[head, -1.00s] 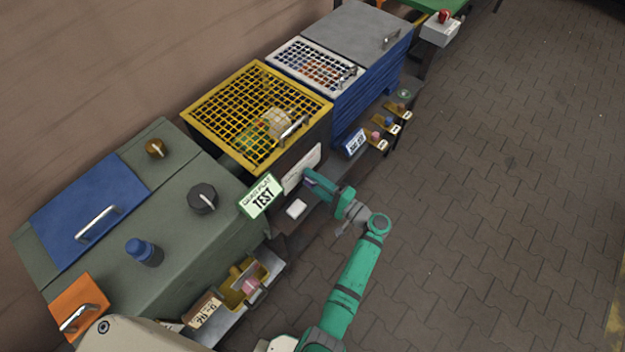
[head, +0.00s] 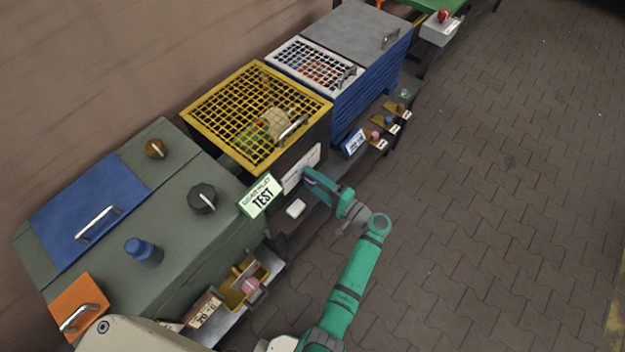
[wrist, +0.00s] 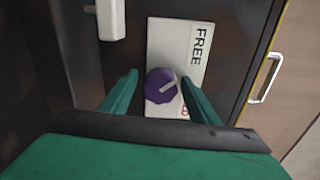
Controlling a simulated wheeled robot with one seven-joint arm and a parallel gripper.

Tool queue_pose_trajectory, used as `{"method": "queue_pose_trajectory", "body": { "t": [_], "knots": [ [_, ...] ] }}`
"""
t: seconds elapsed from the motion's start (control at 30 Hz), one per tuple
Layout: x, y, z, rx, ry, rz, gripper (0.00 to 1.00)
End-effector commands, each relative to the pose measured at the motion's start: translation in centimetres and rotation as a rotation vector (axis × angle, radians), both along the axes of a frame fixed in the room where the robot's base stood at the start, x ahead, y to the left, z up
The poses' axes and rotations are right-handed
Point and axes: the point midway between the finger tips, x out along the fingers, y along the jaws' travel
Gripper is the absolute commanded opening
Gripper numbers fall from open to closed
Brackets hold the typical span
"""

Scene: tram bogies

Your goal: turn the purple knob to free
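The purple knob (wrist: 161,86) sits on a white plate (wrist: 178,50) on a dark upright panel in the wrist view. A pale pointer line on the knob slants up toward the right. The word FREE is on the plate's upper part; another mark at its lower end is mostly covered by a finger. My gripper (wrist: 160,88) is open, one green finger on each side of the knob, and contact cannot be told. In the head view my gripper (head: 308,180) is at the panel below the yellow mesh cover, and hides the knob.
A white box-like piece (wrist: 111,18) sticks out beside the plate. A metal handle (wrist: 265,78) is at the right. In the head view, the green TEST sign (head: 261,195) stands left of my gripper, and open paved floor (head: 480,200) lies to the right.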

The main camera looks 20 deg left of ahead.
Motion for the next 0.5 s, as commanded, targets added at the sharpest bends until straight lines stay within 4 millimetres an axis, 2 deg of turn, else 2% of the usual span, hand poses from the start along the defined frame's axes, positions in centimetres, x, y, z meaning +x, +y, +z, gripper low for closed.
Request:
{"method": "queue_pose_trajectory", "body": {
  "t": [0.27, 0.5],
  "knots": [
    [-0.2, -0.8, 0.0, 0.000, 0.000, -0.001, 0.55],
    [-1.6, -4.7, 0.0, 0.000, 0.001, -0.005, 0.55]
  ]
}}
